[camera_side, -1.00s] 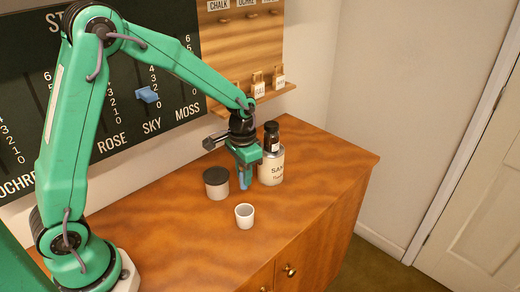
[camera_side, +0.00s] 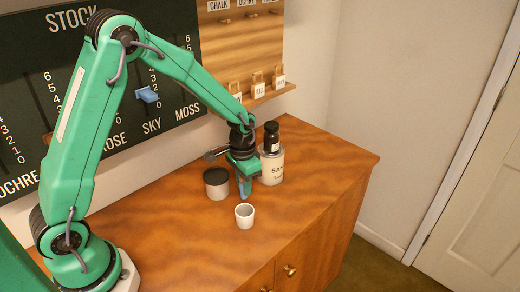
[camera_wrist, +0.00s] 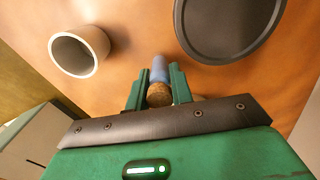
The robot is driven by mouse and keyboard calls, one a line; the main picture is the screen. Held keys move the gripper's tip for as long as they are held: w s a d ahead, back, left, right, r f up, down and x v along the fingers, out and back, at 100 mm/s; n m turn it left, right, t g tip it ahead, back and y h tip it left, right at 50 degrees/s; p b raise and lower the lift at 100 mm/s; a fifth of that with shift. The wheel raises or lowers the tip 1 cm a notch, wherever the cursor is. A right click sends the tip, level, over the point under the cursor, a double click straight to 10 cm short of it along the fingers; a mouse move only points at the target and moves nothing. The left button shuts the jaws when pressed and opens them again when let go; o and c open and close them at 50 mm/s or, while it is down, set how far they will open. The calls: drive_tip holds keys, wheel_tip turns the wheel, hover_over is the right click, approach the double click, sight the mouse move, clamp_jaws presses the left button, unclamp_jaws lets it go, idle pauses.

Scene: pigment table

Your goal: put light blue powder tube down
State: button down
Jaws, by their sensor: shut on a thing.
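The light blue powder tube (camera_side: 244,190) is upright in my gripper (camera_side: 245,179), low over the cabinet top. In the wrist view the tube (camera_wrist: 159,69), with a cork-coloured end toward the camera, is between the two green fingers of my gripper (camera_wrist: 157,88). The gripper is shut on it. I cannot tell whether the tube's lower end touches the wood. The tube is just behind a small white cup (camera_side: 244,216) and right of a dark-lidded jar (camera_side: 217,184).
A pale labelled can (camera_side: 271,168) stands close on the right, with a dark bottle (camera_side: 271,137) at its back. A stock board (camera_side: 120,90) and a small shelf (camera_side: 268,95) are on the wall. The wooden cabinet top (camera_side: 315,165) is clear at the right and front.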

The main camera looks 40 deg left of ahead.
drive_tip(key=shift+f, duration=0.1)
drive_tip(key=c, duration=1.2)
unclamp_jaws()
drive_tip(key=shift+c, duration=0.2)
wheel_tip(320, 180, up, 12)
